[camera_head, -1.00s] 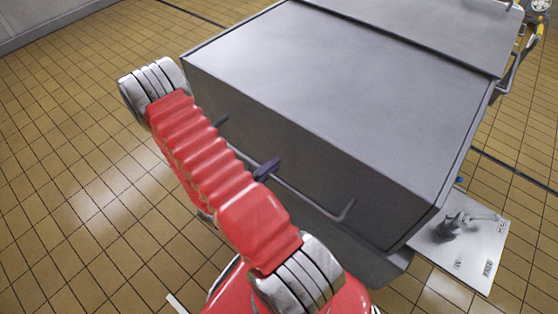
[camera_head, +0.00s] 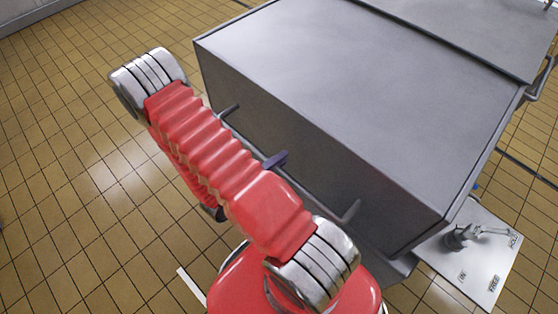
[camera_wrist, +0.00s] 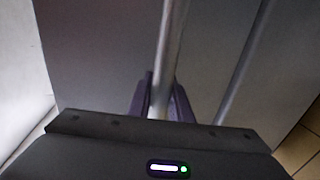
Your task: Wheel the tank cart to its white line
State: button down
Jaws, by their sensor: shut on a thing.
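The tank cart (camera_head: 330,90) is a large grey metal box with a lid, filling the middle and upper right of the head view. A push bar (camera_head: 317,197) runs along its near side and also shows in the wrist view (camera_wrist: 168,55). My gripper (camera_head: 276,160) is shut on this bar, with its dark fingers (camera_wrist: 160,100) on either side of it in the wrist view. A short white strip (camera_head: 191,287) lies on the floor at the bottom of the head view. I cannot tell whether it is the cart's line.
A pale metal plate (camera_head: 490,272) with a lever fitting (camera_head: 462,237) and small labels is at the cart's lower right. Brown tiled floor (camera_head: 70,160) is clear on the left. A pale wall (camera_head: 30,12) shows at top left. A dark floor line (camera_head: 525,168) is at right.

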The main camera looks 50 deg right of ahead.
jog(key=shift+s+a+f, duration=0.1)
jog(key=shift+f, duration=0.2)
jog(key=c, duration=1.6)
grip_release()
jog(key=shift+r, duration=0.1)
jog(key=shift+a+r, duration=0.45)
jog(key=shift+a, duration=1.8)
jog(key=shift+a+r, duration=0.4)
jog(key=shift+a, duration=1.85)
jog(key=shift+a+r, duration=0.45)
jog(key=shift+a, duration=1.8)
